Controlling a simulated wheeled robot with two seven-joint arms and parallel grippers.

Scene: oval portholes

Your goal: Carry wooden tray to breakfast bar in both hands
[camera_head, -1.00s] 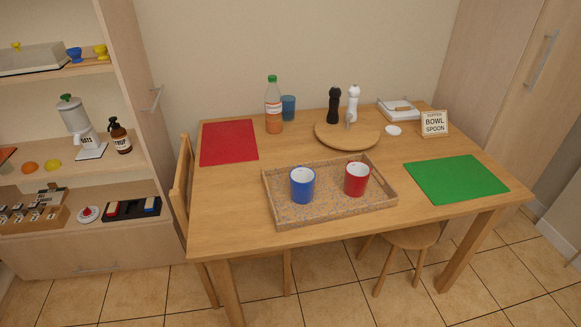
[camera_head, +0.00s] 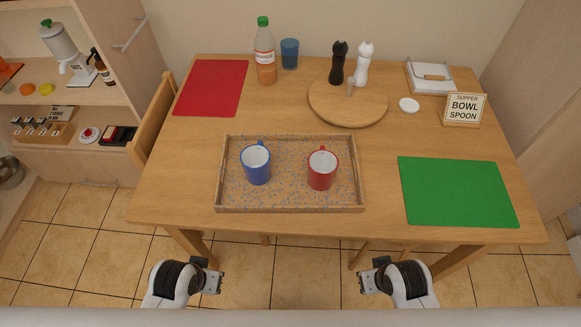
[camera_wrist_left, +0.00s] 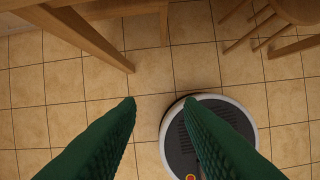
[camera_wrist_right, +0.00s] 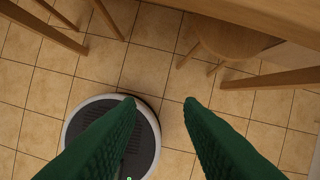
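The wooden tray (camera_head: 290,208) lies flat on the table near its front edge in the head view. A blue mug (camera_head: 256,165) stands upright in its left half and a red mug (camera_head: 321,170) in its right half. My left gripper (camera_head: 216,278) is in front of the table, below and left of the tray, touching nothing. My right gripper (camera_head: 366,278) is likewise in front of the table, below and right of the tray. The green fingers are apart and empty in the left wrist view (camera_wrist_left: 160,102) and in the right wrist view (camera_wrist_right: 160,102).
The table (camera_head: 300,228) also holds a red mat (camera_head: 212,87), a green mat (camera_head: 457,191), a round board (camera_head: 348,108), a bottle (camera_head: 265,55) and a sign (camera_head: 464,108). A chair (camera_head: 153,118) stands at the left. A stool (camera_wrist_right: 225,45) stands under the table.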

